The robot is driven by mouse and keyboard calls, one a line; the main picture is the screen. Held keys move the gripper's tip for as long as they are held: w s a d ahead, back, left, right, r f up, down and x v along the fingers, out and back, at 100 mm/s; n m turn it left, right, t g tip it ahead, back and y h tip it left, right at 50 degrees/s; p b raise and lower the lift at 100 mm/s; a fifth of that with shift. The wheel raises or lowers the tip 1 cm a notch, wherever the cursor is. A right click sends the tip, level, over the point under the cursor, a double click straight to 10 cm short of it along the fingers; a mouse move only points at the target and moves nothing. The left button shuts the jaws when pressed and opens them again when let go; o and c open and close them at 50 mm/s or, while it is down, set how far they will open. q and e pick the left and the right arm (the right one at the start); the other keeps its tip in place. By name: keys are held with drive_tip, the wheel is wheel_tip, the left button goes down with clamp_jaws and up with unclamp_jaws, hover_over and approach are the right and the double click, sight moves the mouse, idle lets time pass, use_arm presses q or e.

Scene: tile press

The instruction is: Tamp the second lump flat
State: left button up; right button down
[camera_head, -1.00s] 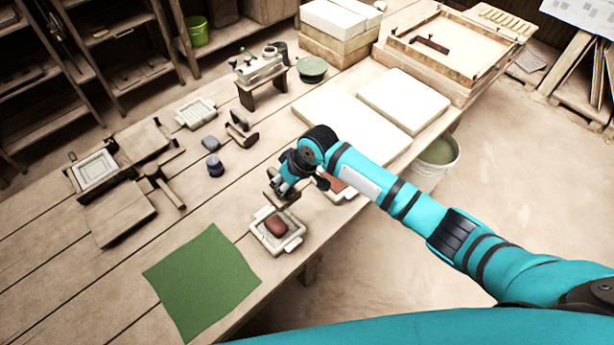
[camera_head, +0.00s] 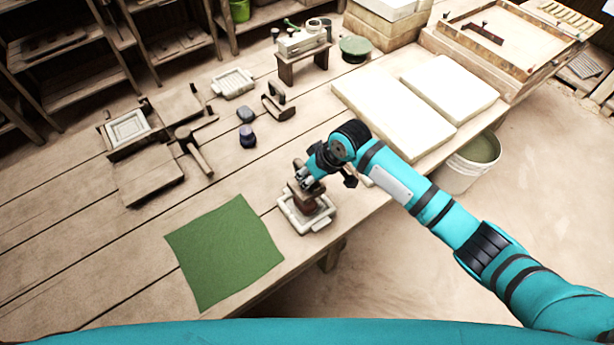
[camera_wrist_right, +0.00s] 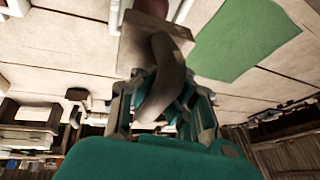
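My right gripper (camera_head: 308,180) is shut on the curved handle of a wooden tamper (camera_head: 306,199). In the right wrist view, the tamper's handle (camera_wrist_right: 165,80) runs between the fingers and its flat block (camera_wrist_right: 140,45) lies beyond them. The tamper is over a small pale mould (camera_head: 322,220) at the table's front edge. The block hides most of the inside of the mould. A little reddish-brown clay (camera_wrist_right: 180,34) shows beside the block in the right wrist view. I cannot tell whether the block touches the clay. My left gripper is not in view.
A green cloth (camera_head: 224,252) lies left of the mould. A wooden press with a hinged lid (camera_head: 150,175), an empty pale mould (camera_head: 233,82) and a dark-handled tool (camera_head: 273,105) stand further back. White slabs (camera_head: 395,112) lie behind my right arm; a bucket (camera_head: 472,165) stands beside the table.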

sight(307, 193)
drive_tip(key=shift+f, duration=0.15)
idle(0.3)
drive_tip(key=shift+f, duration=0.25)
wheel_tip(307, 193, down, 7)
drive_tip(key=b, duration=0.4)
drive_tip(key=shift+s, duration=0.1)
drive_tip(key=shift+r, duration=0.5)
wheel_tip(307, 193, up, 6)
drive_tip(key=p, duration=0.6)
drive_tip(key=shift+p, duration=0.3)
drive_tip(key=shift+f, duration=0.2)
